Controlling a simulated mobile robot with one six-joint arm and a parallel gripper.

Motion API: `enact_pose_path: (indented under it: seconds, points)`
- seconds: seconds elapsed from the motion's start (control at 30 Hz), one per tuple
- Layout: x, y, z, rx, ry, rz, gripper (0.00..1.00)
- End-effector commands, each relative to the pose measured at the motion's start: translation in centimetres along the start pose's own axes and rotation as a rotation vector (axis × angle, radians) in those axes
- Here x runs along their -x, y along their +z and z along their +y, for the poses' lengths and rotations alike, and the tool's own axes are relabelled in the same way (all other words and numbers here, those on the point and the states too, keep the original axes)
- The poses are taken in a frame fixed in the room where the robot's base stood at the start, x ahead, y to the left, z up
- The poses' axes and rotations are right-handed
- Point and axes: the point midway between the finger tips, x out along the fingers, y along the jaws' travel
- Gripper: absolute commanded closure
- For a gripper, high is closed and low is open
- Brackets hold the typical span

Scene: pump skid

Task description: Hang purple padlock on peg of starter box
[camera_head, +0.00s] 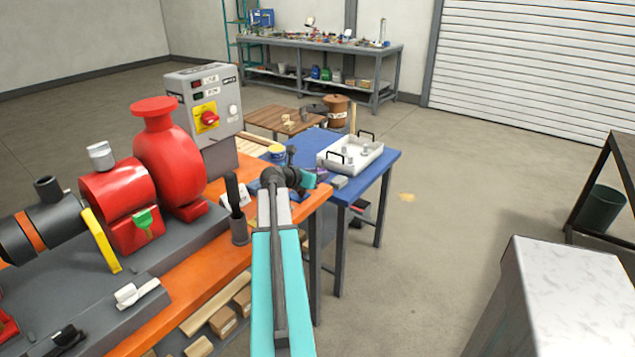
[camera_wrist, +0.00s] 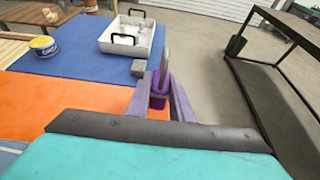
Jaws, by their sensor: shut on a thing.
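The purple padlock (camera_wrist: 158,98) is held upright between the two fingers of my gripper (camera_wrist: 161,88) in the wrist view, with its grey shackle pointing up. In the head view my gripper (camera_head: 308,180) is beyond the orange bench's right end, by the blue table, and only a small bit of purple shows there. The grey starter box (camera_head: 224,88) stands at the back of the orange bench, left of and beyond my gripper. It has a red and yellow rotary switch and a pale round part on its front. I cannot clearly make out the peg.
A red pump (camera_head: 170,155) and motor fill the left of the orange bench (camera_head: 212,264). A dark cup with a black-handled tool (camera_head: 239,228) stands near my arm. The blue table (camera_head: 380,172) carries a white tray (camera_head: 333,163) and a tin (camera_wrist: 43,47). Open floor lies right.

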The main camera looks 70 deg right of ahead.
Motion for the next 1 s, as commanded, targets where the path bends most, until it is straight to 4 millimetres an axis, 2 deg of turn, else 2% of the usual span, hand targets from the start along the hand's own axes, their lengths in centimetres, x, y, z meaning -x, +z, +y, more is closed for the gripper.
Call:
enact_pose_path:
  seconds: [0.2,0.33,0.6,1.0]
  points:
    - [-1.4,0.5,1.2,0.0,0.0,-0.001,1.0]
    - [-1.9,-1.5,0.9,0.003,0.0,0.001,1.0]
    - [-2.3,-2.5,0.9,0.002,0.001,0.0,1.0]
    - [-2.4,-2.8,1.0,0.001,0.001,0.0,1.0]
